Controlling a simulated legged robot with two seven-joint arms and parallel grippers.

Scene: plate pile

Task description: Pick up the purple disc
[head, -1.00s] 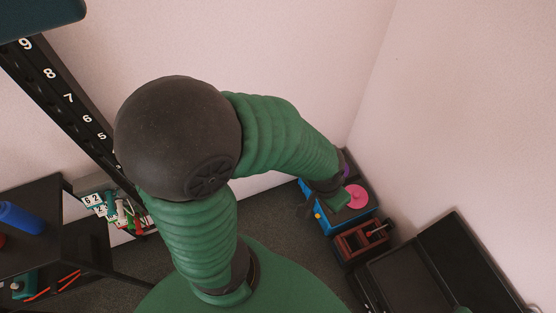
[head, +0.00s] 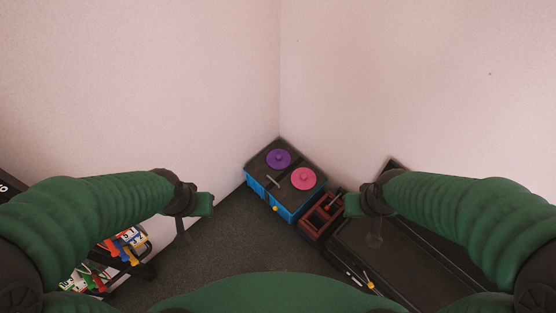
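The purple disc (head: 279,159) lies flat on the dark top of a blue box (head: 290,206) in the room's corner. A pink disc (head: 303,178) lies beside it, nearer to me and to the right. My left gripper (head: 196,222) hangs in front of the wall, left of the box and apart from both discs. My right gripper (head: 362,222) is right of the box, near a red-brown tray, also apart from the discs. The fingers of both grippers are too small and dark to judge their opening.
A red-brown compartment tray (head: 321,216) stands against the box's right side. A black flat surface (head: 385,255) fills the lower right. A rack of coloured items (head: 115,255) is at lower left. Dark carpet (head: 235,245) is clear between. Walls meet behind the box.

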